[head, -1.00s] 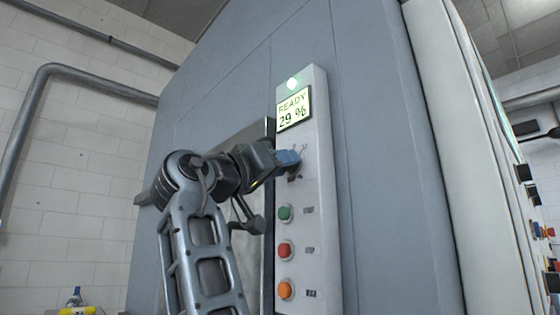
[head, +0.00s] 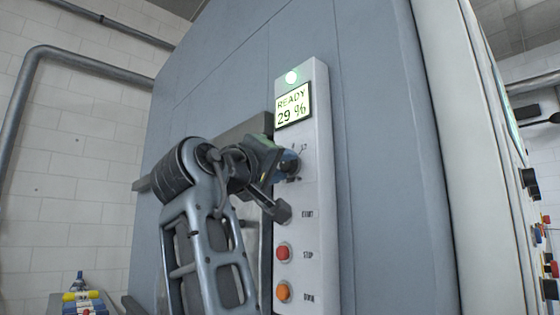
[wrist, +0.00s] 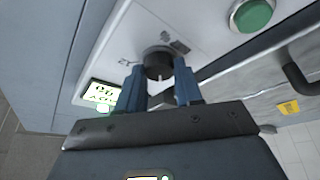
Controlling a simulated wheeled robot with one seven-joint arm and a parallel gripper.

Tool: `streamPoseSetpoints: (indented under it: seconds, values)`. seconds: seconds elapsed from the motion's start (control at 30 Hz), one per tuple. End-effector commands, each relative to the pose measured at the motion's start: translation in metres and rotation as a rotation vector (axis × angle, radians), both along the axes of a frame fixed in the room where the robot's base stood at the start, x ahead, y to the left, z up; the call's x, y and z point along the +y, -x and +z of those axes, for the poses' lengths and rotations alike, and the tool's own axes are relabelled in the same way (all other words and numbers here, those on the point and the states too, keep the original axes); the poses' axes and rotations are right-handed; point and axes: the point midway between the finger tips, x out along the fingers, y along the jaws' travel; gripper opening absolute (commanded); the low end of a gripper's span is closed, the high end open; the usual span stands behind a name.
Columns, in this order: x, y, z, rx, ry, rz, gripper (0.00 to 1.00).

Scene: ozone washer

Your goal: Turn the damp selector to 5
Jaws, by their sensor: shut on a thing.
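The damp selector is a dark round knob (wrist: 158,62) with a pale pointer line, on a light grey control panel (head: 322,230). My gripper (wrist: 159,70) has its two blue fingers on either side of the knob and is shut on it. In the head view my gripper (head: 291,162) is at the panel just below the display and mostly hides the knob. The marks around the knob are partly covered, and I cannot read which number the pointer is at.
The lit display (head: 293,105) reads READY 29 %, with a lit lamp (head: 291,77) above it. A red button (head: 283,252) and an orange button (head: 283,291) are below. A green button (wrist: 252,14) is near the knob in the wrist view. A grey pipe (head: 85,58) runs along the left wall.

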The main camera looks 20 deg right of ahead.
Motion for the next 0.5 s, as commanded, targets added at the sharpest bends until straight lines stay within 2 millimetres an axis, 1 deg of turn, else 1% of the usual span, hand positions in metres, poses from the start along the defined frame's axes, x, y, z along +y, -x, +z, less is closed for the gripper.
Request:
streamPoseSetpoints:
  seconds: [0.33,0.37,0.5]
  values:
    - [0.0012,-0.0004,0.0003,0.001,0.003,0.003,0.05]
    - [0.0012,-0.0004,0.0003,0.001,0.003,0.003,0.38]
    - [0.0008,-0.0003,0.0003,0.002,0.002,0.002,0.52]
